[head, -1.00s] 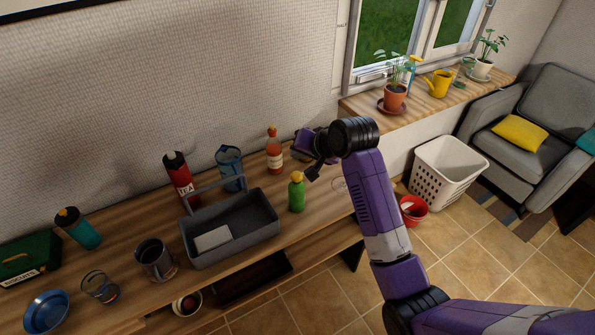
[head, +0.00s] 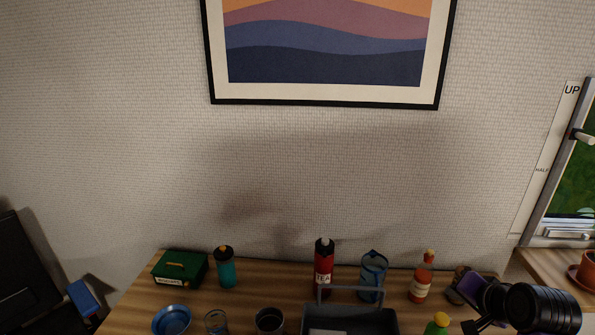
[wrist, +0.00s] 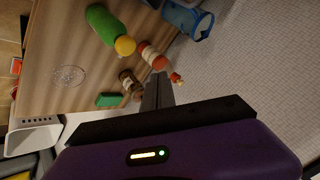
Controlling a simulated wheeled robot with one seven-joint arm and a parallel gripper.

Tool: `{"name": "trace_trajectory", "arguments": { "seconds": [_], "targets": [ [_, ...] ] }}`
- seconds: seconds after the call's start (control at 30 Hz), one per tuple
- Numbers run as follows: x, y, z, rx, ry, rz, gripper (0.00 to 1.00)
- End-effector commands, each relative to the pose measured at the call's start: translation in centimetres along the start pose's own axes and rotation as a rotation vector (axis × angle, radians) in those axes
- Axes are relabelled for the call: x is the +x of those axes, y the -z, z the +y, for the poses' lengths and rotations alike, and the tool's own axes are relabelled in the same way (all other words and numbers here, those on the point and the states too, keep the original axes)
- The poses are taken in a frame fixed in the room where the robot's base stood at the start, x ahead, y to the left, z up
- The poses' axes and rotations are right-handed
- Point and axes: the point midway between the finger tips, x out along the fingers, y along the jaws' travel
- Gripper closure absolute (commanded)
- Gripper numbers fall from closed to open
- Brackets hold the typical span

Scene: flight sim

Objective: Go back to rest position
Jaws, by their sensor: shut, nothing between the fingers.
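My gripper (wrist: 158,92) is shut and empty in the wrist view, its fingers together above the wooden table. In the head view my purple and black wrist (head: 500,305) shows at the lower right, over the table's right end, and the fingertips are hard to make out. Near the fingers in the wrist view are an orange-red sauce bottle (wrist: 152,55), a green bottle with a yellow cap (wrist: 103,28) and a small brown jar (wrist: 128,82). The sauce bottle also shows in the head view (head: 421,282). Most of my arm is outside the head view.
The table (head: 245,295) holds a grey caddy (head: 350,321), a red tea flask (head: 323,262), a blue pitcher (head: 372,275), a teal bottle (head: 226,272), a green box (head: 180,268) and a blue bowl (head: 172,320). A window sill (head: 555,265) is at right. A white basket (wrist: 32,137) stands below.

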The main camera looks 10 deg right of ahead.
Motion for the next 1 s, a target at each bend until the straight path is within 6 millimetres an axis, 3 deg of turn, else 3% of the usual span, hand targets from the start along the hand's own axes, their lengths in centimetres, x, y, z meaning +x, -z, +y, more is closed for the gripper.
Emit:
{"name": "trace_trajectory", "arguments": {
  "seconds": [0.23,0.37,0.57,0.77,1.0],
  "targets": [
    [-1.8,5.3,-2.7,-0.107,0.096,0.231,1.00],
    [-3.2,5.7,-3.2,-0.163,0.142,0.367,1.00],
    [-5.3,2.1,-3.4,-0.243,0.195,0.521,1.00],
    [-8.3,-4.5,-2.6,-0.330,0.228,0.639,1.00],
    [-13.4,-12.7,-1.0,-0.443,0.249,0.722,1.00]
  ]
}}
